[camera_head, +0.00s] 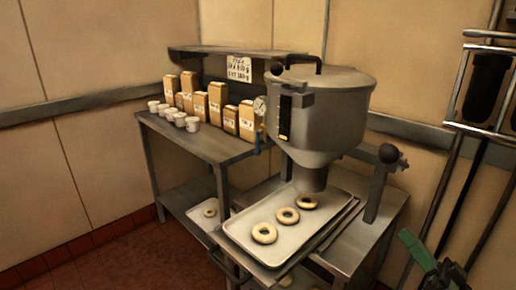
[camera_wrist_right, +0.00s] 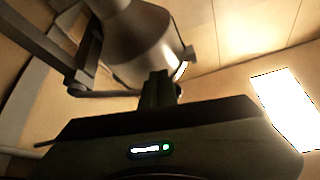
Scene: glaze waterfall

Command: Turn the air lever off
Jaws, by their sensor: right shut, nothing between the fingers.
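A small blue lever (camera_head: 257,138) shows below the round pressure gauge (camera_head: 260,105), at the left side of the steel hopper (camera_head: 325,115); it looks like the air lever, but its exact setting is too small to tell. My right gripper (camera_head: 416,250) is at the lower right of the head view, well apart from the lever, with its green fingers shut and empty. The shut fingers (camera_wrist_right: 160,88) also show in the right wrist view, below the hopper (camera_wrist_right: 145,45). The lever cannot be made out there. My left gripper is not in view.
Under the hopper, a tray (camera_head: 322,238) holds three pale rings. A side table (camera_head: 190,140) carries white cups and several tan packets. A metal rack (camera_head: 485,85) stands at the far right.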

